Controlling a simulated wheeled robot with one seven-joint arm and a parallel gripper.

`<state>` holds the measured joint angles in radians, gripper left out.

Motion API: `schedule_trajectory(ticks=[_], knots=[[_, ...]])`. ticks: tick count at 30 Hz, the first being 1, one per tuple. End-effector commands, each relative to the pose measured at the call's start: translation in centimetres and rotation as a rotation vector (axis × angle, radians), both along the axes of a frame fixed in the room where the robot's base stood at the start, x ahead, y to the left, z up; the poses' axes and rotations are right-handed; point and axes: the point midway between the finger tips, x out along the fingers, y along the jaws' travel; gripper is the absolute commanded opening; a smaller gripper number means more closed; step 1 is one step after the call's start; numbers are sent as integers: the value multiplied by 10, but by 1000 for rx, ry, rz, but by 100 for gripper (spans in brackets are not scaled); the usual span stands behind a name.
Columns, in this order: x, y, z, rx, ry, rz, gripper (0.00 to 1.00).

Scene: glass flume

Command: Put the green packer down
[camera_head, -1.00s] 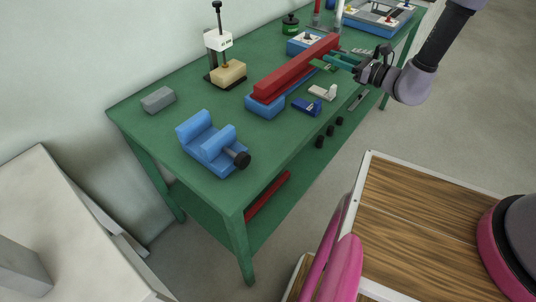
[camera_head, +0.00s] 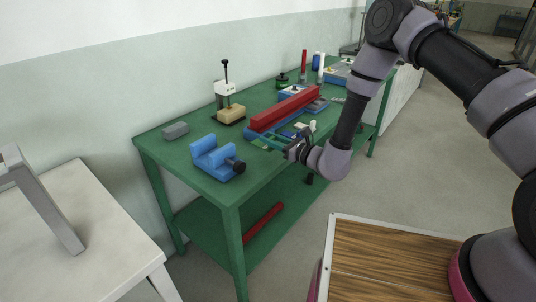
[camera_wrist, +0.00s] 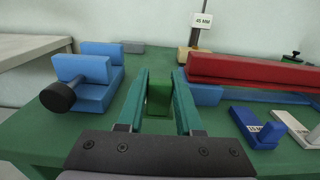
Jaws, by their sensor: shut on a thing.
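The green packer (camera_wrist: 158,100) is a small green block between the fingertips of my gripper (camera_wrist: 161,88) in the wrist view. My gripper is shut on it. In the head view my gripper (camera_head: 266,138) is over the green bench (camera_head: 178,147), near its front edge, between the blue vise and the left end of the red bar. The packer is small and partly hidden by the fingers there. I cannot tell whether its underside touches the bench top.
The blue vise (camera_head: 215,158) with a black knob stands to the left. The long red bar (camera_head: 285,107) rests on blue supports behind and right. A gauge stand on a wooden block (camera_head: 231,114) and a grey block (camera_head: 175,131) are at the back. A blue angle piece (camera_wrist: 258,128) lies at right.

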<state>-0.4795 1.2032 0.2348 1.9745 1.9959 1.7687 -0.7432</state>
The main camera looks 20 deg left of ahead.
Motion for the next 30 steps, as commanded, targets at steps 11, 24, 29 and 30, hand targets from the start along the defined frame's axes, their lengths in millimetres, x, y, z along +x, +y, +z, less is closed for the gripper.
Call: schedule_trajectory(ticks=[11, 24, 29, 30], knots=[[0, 0, -44, -1, 0, 0, 0], [0, 0, -51, 1, -1, 1, 46], [0, 0, -50, 1, -1, 1, 64], [0, 0, -50, 1, -1, 1, 64]])
